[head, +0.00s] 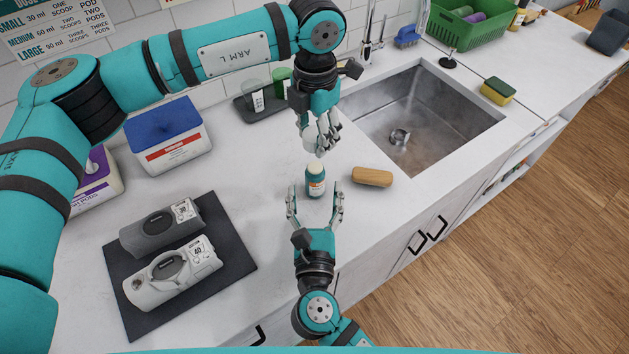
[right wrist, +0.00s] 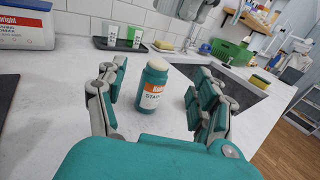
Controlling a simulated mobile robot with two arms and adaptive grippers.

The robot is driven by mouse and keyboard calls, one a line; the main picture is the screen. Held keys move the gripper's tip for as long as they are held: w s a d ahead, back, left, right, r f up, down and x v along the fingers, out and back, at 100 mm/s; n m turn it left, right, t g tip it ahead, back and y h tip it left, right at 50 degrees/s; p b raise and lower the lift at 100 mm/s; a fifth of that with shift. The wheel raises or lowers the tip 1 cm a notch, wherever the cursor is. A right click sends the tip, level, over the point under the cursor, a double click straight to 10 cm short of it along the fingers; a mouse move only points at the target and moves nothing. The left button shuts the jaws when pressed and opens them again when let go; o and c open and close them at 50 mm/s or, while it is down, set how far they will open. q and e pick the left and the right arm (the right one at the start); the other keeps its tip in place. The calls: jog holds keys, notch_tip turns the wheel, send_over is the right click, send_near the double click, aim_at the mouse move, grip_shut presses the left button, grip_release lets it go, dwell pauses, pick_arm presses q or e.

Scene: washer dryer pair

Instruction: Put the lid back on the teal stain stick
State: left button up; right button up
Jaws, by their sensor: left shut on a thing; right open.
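The teal stain stick (head: 315,184) stands upright on the counter, with an orange and white label and a pale, uncapped-looking top. It also shows in the right wrist view (right wrist: 153,88). My right gripper (head: 315,192) is open, its fingers apart on either side of the stick, not visibly touching it. My left gripper (head: 322,146) is just above and slightly right of the stick, pointing down. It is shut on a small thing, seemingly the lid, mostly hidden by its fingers. A gap shows between it and the stick's top.
A wooden brush (head: 372,177) lies right of the stick, before the sink (head: 440,112). A dark mat (head: 232,232) with two speaker-like grey and white devices lies left. A dark tray (head: 243,110) with cups stands behind.

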aim_at(315, 187)
notch_tip(315, 187, down, 6)
jog(key=shift+d+r, duration=0.1)
jog(key=shift+r, duration=0.15)
jog(key=w, duration=0.7)
jog(key=shift+w, duration=0.2)
grip_shut()
